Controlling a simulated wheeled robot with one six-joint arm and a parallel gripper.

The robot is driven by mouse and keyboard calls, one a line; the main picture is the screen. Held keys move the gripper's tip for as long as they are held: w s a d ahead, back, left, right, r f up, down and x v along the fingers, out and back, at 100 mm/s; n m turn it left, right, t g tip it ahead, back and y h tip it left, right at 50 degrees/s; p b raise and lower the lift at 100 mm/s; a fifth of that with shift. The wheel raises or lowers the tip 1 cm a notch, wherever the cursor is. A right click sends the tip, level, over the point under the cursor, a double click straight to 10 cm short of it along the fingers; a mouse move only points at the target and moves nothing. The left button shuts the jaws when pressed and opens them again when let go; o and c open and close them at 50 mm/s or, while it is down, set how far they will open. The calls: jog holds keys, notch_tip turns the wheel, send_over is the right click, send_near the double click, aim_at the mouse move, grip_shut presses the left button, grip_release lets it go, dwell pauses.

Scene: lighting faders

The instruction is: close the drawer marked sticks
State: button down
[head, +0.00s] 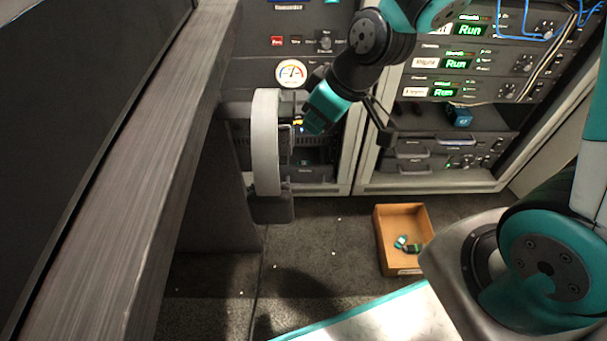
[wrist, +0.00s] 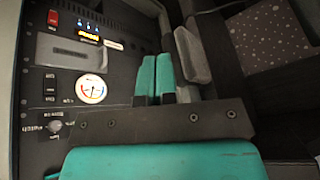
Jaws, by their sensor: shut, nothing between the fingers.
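My gripper (head: 313,123) is in front of the left rack in the head view. In the wrist view its two teal fingers (wrist: 156,70) are together with nothing between them. No label reading "sticks" is legible. A dark drawer-like front (head: 310,173) with a small unreadable label sits low in the left rack, below my gripper. A dark recess shows above it; I cannot tell how far it stands out. Drawer fronts with grey handles (head: 410,150) are low in the right rack. My gripper and the grey curved piece hide part of the left rack.
A grey curved piece with a dark block (head: 265,150) stands close left of my gripper. A wooden-edged desk (head: 170,150) fills the left. An open cardboard box (head: 381,245) with small items is on the floor. A round coloured gauge (head: 291,73) is on the left rack.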

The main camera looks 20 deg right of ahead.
jog(key=w+d+f+n+t+b, duration=0.15)
jog(key=w+f, duration=0.35)
jog(key=f, duration=0.8)
jog(key=n+t+h+b, duration=0.2)
jog(key=n+b, duration=0.2)
jog(key=b, duration=0.2)
send_near(301, 173)
jog(key=f, duration=0.1)
jog(key=a+f, duration=0.1)
jog(key=f, duration=0.1)
jog(key=s+a+f, duration=0.1)
jog(key=f, duration=0.1)
jog(key=shift+a+f, duration=0.1)
jog(key=shift+a, duration=0.05)
jog(key=w+b, duration=0.1)
jog(key=w+d+b, duration=0.1)
jog(key=w, duration=0.1)
jog(key=shift+w+d+r, duration=0.1)
jog(key=shift+w+r, duration=0.15)
jog(key=shift+w, duration=0.2)
